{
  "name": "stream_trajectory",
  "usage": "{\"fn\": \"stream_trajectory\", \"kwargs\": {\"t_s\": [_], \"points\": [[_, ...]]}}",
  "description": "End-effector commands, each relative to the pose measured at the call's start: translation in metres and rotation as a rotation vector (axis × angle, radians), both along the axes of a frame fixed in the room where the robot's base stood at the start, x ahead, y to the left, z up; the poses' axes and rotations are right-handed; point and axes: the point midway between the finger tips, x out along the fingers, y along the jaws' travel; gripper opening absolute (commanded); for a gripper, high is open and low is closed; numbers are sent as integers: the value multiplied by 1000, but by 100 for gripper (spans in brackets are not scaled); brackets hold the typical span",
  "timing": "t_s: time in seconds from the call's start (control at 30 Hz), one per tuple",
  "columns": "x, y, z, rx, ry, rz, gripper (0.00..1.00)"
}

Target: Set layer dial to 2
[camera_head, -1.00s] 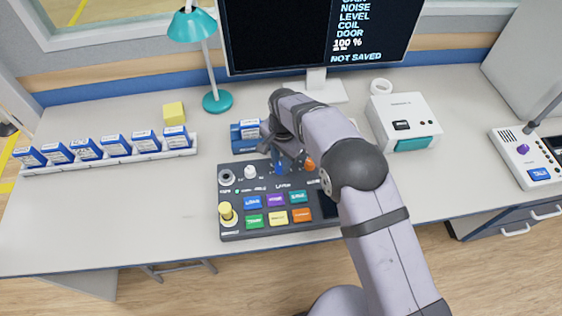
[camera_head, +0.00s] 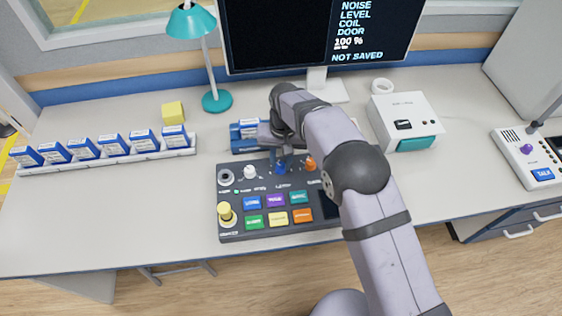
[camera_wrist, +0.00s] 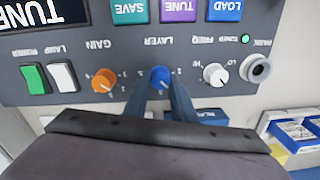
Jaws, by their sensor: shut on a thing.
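The layer dial is a blue knob (camera_wrist: 160,78) on the dark control panel (camera_wrist: 190,62), under the word LAYER, which reads upside down in the wrist view. It also shows in the head view (camera_head: 281,168) between a white knob and an orange knob. My gripper (camera_wrist: 160,86) is shut on the blue knob, with a finger on either side. A white pointer mark shows on the knob, but I cannot tell for certain which number it points to. The fingers partly hide the knob's near side.
The orange gain knob (camera_wrist: 104,80) and white freq knob (camera_wrist: 215,75) flank the dial closely. Coloured buttons (camera_head: 276,200) fill the panel's front. A blue cartridge holder (camera_head: 243,146) stands behind the panel. A teal lamp (camera_head: 216,100) stands at the back left.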

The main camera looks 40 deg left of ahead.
Motion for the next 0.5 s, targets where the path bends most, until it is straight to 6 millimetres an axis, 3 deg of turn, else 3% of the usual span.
{"fn": "stream_trajectory", "kwargs": {"t_s": [0.5], "points": [[1,1,2,4,-2,117,1]]}}
